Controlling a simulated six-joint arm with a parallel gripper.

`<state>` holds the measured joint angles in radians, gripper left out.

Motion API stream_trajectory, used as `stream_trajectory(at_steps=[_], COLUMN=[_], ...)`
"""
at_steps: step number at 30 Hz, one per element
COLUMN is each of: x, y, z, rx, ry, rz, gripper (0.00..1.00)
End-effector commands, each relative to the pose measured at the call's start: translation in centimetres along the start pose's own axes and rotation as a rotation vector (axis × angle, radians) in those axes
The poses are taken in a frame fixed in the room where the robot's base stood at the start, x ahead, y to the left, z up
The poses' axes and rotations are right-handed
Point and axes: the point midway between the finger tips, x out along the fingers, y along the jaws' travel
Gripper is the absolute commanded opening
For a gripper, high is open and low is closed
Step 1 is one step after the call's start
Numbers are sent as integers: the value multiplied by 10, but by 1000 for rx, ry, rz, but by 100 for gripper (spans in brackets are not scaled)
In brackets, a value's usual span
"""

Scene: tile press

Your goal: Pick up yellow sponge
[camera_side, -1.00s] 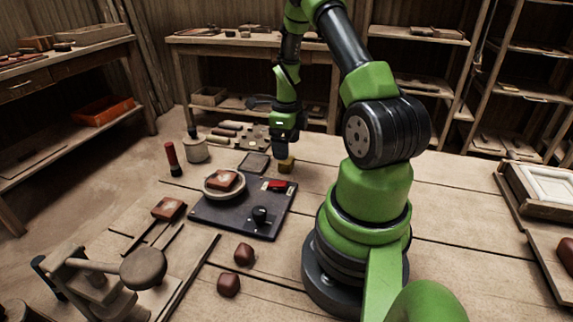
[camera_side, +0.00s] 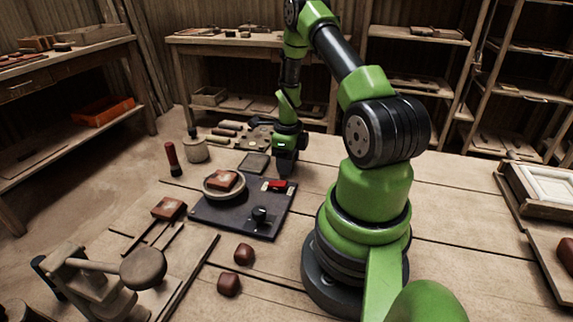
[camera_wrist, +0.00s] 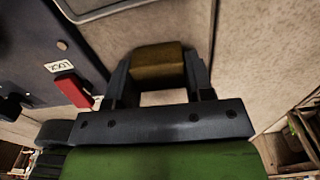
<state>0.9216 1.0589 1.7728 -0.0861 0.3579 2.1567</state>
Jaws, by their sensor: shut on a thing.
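The yellow sponge (camera_wrist: 158,64) sits between the two fingers of my gripper (camera_wrist: 157,80) in the wrist view. It looks dull brownish yellow there, with a finger against each side. In the side view my gripper (camera_side: 286,168) is low at the tabletop, just behind the dark press board. The sponge is hidden by the gripper in that view. I cannot tell whether the sponge touches the table.
The dark board (camera_side: 226,216) carries a round mould with a reddish tile (camera_side: 222,180), a red switch (camera_side: 275,185) and a black knob (camera_side: 260,214). A grey square plate (camera_side: 254,163) lies left of my gripper.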

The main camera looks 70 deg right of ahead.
Motion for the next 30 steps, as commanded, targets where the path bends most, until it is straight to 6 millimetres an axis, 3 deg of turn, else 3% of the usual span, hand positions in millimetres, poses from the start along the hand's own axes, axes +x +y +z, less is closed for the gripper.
stream_trajectory(at_steps=[11, 24, 30], x=[-11, -88, -100], y=[-1, -1, 0], z=[0, 0, 0], rx=[0, -1, 1], ry=[-1, -2, 1], rz=[-2, -4, -1], gripper=[26, 26, 26])
